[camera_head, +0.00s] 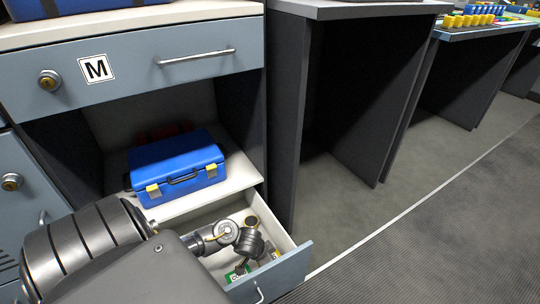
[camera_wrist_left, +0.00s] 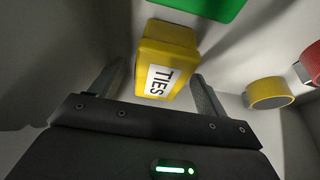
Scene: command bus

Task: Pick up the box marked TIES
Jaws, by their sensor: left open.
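The yellow box marked TIES (camera_wrist_left: 168,60) lies in the left wrist view with its white label facing the camera. My left gripper (camera_wrist_left: 157,70) is open, with one finger on each side of the box. The fingers look apart from the box, and a gap shows on the left. In the head view my left arm reaches from the lower left down into the open drawer (camera_head: 291,268), and the gripper (camera_head: 252,245) is inside it. There the arm and gripper hide most of the drawer's contents, and I cannot make out the label. My right gripper is not in view.
A green item (camera_wrist_left: 205,8) lies just beyond the box. A yellow round item (camera_wrist_left: 269,92) and a red one (camera_wrist_left: 312,62) lie to the right.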

